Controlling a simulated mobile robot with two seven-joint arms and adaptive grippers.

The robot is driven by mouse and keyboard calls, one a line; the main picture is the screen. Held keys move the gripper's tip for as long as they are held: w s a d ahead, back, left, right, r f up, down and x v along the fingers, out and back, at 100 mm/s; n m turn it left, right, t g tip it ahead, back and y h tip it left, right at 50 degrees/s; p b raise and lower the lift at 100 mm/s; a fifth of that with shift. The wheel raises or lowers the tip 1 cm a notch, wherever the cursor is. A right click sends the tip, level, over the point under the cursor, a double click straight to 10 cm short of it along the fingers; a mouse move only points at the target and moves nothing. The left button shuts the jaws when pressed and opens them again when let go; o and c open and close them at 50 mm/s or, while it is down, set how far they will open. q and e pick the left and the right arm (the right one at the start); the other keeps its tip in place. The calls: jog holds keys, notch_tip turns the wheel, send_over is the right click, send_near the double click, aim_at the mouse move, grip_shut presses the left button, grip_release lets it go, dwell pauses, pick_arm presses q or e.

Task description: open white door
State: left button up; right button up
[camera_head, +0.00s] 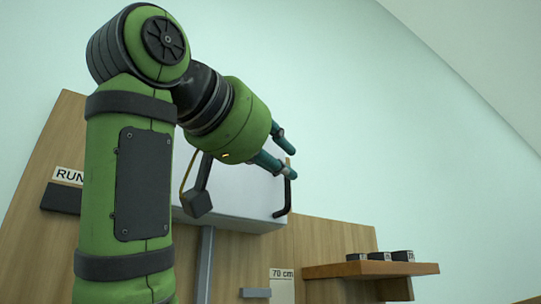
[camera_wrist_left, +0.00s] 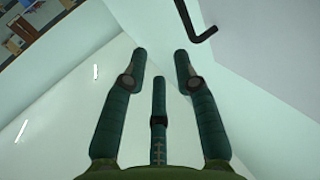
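The white door belongs to a white box (camera_head: 235,196) mounted on a wooden panel, partly hidden behind my left arm. A black bar handle (camera_head: 287,192) stands at the box's right edge. In the left wrist view the handle (camera_wrist_left: 195,22) shows at the top, beyond the fingertips and right of centre. My left gripper (camera_head: 291,162) is in front of the box's upper right part, close to the handle's upper end in the picture. Its teal fingers (camera_wrist_left: 160,68) are spread with nothing between them. The handle is outside them. My right gripper is not in view.
A wooden shelf (camera_head: 372,269) with several small dark blocks stands at the lower right. A "70 cm" label (camera_head: 282,274) is below the box, and a "RUN" label (camera_head: 68,176) is at left. The pale wall right of the box is bare.

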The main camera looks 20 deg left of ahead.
pick_arm(q)
jog(key=v, duration=1.2)
jog(key=shift+w, duration=0.15)
dwell(0.3)
